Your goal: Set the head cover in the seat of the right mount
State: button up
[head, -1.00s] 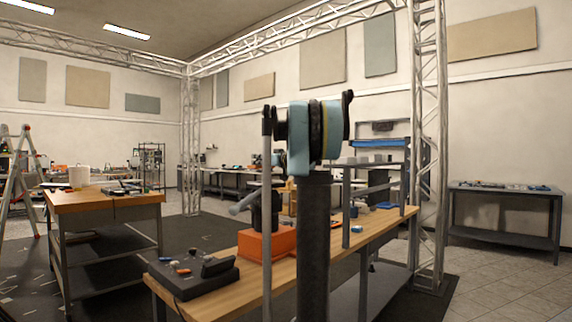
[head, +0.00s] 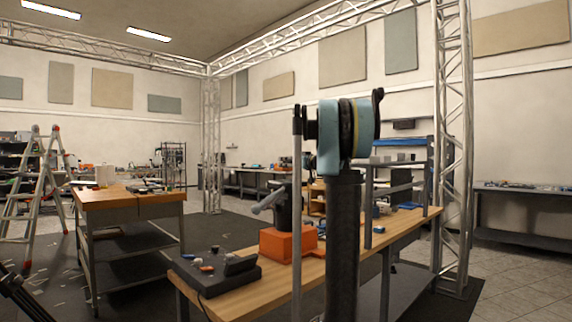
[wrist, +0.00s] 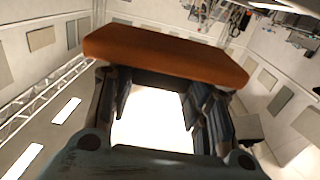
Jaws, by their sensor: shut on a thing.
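In the wrist view my gripper (wrist: 165,82) has its two fingers reaching up to a flat orange-brown slab (wrist: 165,54), which I take to be the held head cover. The slab lies across the fingertips, and its far side is hidden. In the head view my arm stands in front of the bench, and the gripper and slab cannot be made out there. On the bench, an orange block (head: 287,244) carries a dark grey body with a side handle (head: 283,207). I cannot tell which thing is the right mount or see its seat.
The wooden bench (head: 222,299) holds a dark box (head: 214,270) with small parts on top and a shelf rack at its far end. A second wooden table (head: 110,199) and a ladder (head: 32,190) are at left. A truss post (head: 452,130) rises at right. Dark floor lies between the tables.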

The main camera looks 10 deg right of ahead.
jog(key=shift+f, duration=2.15)
jog(key=shift+f, duration=0.55)
dwell(0.4)
jog(key=o, duration=1.1)
jog(key=shift+o, duration=0.2)
